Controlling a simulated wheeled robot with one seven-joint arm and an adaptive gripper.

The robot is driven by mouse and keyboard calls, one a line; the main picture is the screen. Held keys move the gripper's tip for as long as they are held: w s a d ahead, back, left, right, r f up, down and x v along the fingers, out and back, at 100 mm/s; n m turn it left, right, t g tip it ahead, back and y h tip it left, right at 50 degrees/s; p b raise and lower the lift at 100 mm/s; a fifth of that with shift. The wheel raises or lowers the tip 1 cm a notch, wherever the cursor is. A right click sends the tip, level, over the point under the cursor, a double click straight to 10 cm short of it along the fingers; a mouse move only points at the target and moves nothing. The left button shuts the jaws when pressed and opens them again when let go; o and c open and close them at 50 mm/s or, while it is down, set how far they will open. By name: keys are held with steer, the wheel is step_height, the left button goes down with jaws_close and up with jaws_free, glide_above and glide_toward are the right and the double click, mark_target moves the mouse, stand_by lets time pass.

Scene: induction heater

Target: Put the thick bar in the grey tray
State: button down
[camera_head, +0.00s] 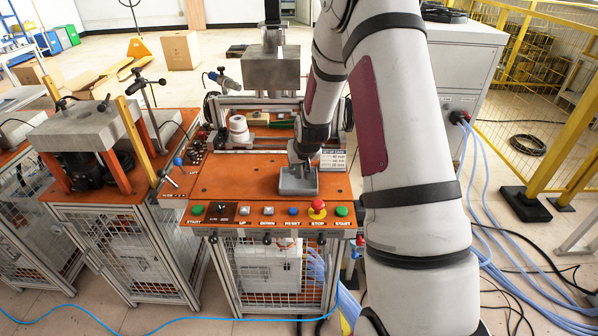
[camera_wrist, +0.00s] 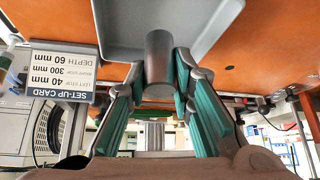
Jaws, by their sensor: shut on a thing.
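The thick bar (camera_wrist: 159,58) is a short dark grey metal cylinder in the wrist view. It sits between the teal-padded fingers of my gripper (camera_wrist: 160,76), which is shut on it. The grey tray (camera_wrist: 115,40) is right by the end of the bar, at the top of the wrist view. In the head view, my gripper (camera_head: 299,168) points down over the grey tray (camera_head: 298,187) on the orange bench top. The bar is hard to make out there. I cannot tell whether the bar touches the tray floor.
A white set-up card (camera_wrist: 60,72) stands close to the tray; it also shows in the head view (camera_head: 333,160). A button row with a red stop button (camera_head: 317,207) lines the front edge. A white cylindrical part (camera_head: 239,130) stands at back left. The orange top (camera_head: 235,177) left of the tray is clear.

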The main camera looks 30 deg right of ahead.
steer(key=shift+f, duration=1.3)
steer(key=shift+f, duration=0.1)
steer(key=c, duration=1.4)
jaws_free()
